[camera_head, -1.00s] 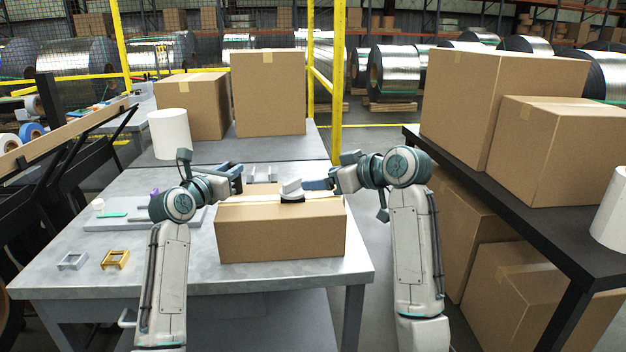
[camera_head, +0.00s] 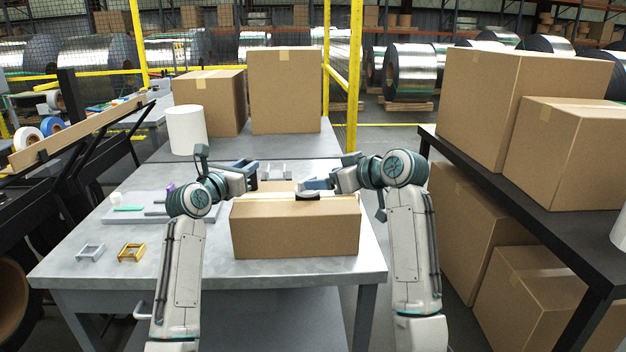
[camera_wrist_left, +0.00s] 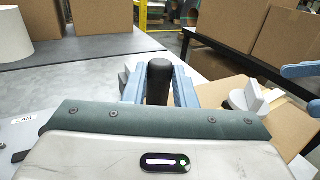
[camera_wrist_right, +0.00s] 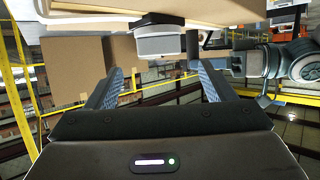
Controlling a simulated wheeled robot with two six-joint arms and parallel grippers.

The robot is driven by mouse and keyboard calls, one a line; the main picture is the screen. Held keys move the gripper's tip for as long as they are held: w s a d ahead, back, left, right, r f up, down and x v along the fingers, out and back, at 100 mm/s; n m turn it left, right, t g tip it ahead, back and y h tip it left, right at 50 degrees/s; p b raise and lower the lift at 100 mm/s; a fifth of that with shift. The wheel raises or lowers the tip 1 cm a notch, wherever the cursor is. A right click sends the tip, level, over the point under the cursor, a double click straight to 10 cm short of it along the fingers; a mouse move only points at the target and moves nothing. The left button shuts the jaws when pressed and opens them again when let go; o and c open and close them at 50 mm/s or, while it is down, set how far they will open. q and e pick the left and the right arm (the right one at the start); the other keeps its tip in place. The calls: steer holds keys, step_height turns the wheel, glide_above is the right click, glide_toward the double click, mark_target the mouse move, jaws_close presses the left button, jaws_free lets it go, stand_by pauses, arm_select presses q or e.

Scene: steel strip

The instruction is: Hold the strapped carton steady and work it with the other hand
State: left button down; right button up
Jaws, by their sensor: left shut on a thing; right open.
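The carton (camera_head: 295,232) sits on the grey table, its top partly behind my grippers. What the cylinder joins is hidden. My right gripper (camera_head: 308,184) is open above the carton top, close to the block. The right wrist view shows the block (camera_wrist_right: 162,42) ahead of the spread fingers, with contact unclear.
On the table's left lie a grey frame (camera_head: 90,253), a yellow frame (camera_head: 131,252) and a pale tray (camera_head: 145,226). A white cylinder (camera_head: 186,130) and two cartons (camera_head: 285,92) stand behind. A black shelf (camera_head: 500,180) with large cartons is on the right.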

mark_target(313, 178)
steer(key=x, duration=0.6)
steer(key=shift+d, duration=0.1)
steer(key=c, duration=1)
steer(key=shift+n, duration=0.3)
steer(key=n+g+y, duration=0.1)
steer(key=g, duration=0.1)
steer(key=n+g+y, duration=0.1)
steer(key=n+g, duration=0.1)
steer(key=shift+w+d+n+y, duration=0.15)
steer(key=shift+w+n+y, duration=0.15)
steer(key=shift+y, duration=0.1)
steer(key=n+g, duration=0.2)
steer(key=g, duration=0.1)
steer(key=n+g+y, duration=0.1)
steer(key=n, duration=0.1)
steer(key=shift+w, duration=0.25)
arm_select(q)
steer(key=shift+d, duration=0.1)
arm_select(e)
steer(key=shift+n+g, duration=0.3)
steer(key=shift+g, duration=0.4)
steer(key=shift+f+n, duration=0.1)
steer(key=shift+n, duration=0.2)
